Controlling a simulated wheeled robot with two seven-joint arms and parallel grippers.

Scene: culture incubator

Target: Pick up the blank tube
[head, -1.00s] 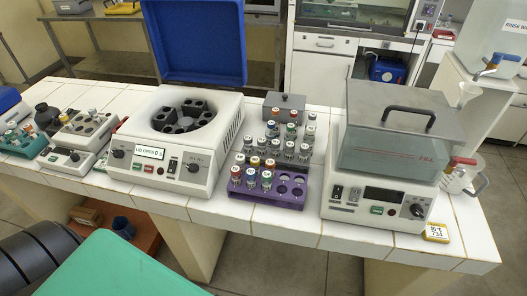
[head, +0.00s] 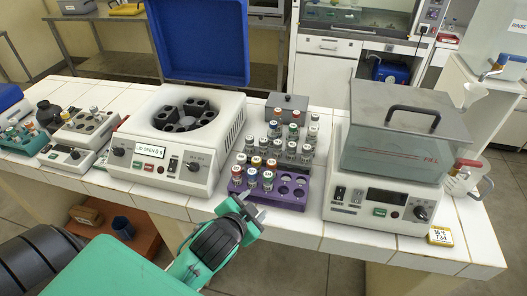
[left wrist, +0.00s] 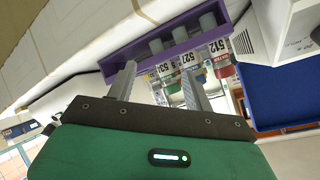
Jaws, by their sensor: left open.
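A purple rack (head: 297,203) stands on the tiled bench, with several capped tubes (head: 267,178) in its left part and empty holes at its front right. Their small labels are too fine in the head view to tell which one is the blank tube. My left gripper (head: 247,204) is open and empty in front of the rack's front edge. In the left wrist view its two fingers (left wrist: 158,75) point at the purple rack (left wrist: 205,40) and at labelled tubes (left wrist: 219,62), some numbered. No tube is between the fingers. My right gripper is not in view.
A white centrifuge (head: 190,172) with its blue lid (head: 197,45) raised stands left of the rack. A water bath (head: 385,205) with a clear cover (head: 395,150) stands close on the right.

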